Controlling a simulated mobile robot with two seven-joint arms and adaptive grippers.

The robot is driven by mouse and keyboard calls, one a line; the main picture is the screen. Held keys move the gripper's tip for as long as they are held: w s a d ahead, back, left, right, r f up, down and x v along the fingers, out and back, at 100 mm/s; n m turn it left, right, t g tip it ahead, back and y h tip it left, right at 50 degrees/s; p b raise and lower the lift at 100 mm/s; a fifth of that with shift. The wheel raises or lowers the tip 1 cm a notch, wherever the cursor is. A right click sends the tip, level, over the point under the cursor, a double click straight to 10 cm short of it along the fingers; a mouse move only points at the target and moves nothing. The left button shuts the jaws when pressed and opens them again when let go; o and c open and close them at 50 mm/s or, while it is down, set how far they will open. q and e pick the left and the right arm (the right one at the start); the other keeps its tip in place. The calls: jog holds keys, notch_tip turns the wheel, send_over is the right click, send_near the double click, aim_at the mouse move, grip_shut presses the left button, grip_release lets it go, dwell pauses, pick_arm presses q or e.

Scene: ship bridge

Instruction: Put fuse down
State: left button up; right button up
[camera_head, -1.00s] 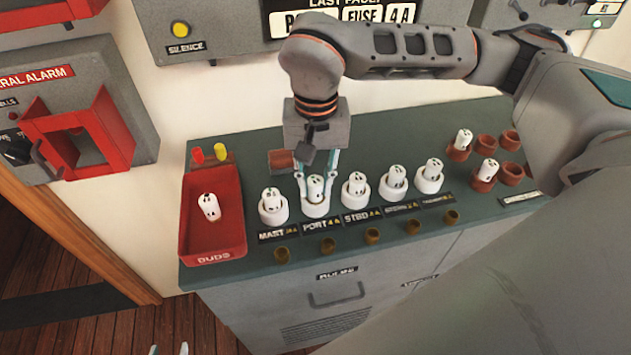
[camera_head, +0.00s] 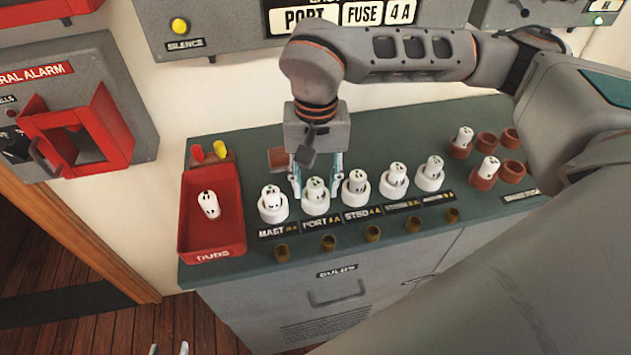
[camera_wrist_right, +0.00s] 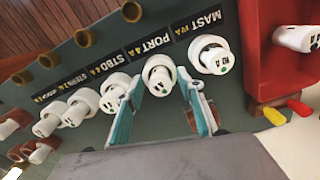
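A white fuse (camera_head: 315,185) stands in the white socket (camera_head: 316,206) behind the PORT 4 A label. My right gripper (camera_head: 316,178) reaches down over it, its fingers spread on either side. In the right wrist view the fuse (camera_wrist_right: 159,80) sits between the open fingertips (camera_wrist_right: 161,86), with gaps beside it. The fuse's lower part is hidden in the socket. My left gripper (camera_head: 169,349) shows only as two separated fingertips at the bottom edge.
White sockets with fuses stand beside it at MAST (camera_head: 272,208), STBD (camera_head: 355,193) and further right. A red DUDS tray (camera_head: 240,225) holds one fuse (camera_head: 209,204). Brown holders (camera_head: 486,141) stand at the right, two with fuses. The display reads PORT FUSE 4 A (camera_head: 362,14).

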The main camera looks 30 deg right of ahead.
aim_at(316, 182)
notch_tip(316, 182, up, 13)
jog(key=shift+f, duration=0.15)
dwell(0.4)
dwell(0.5)
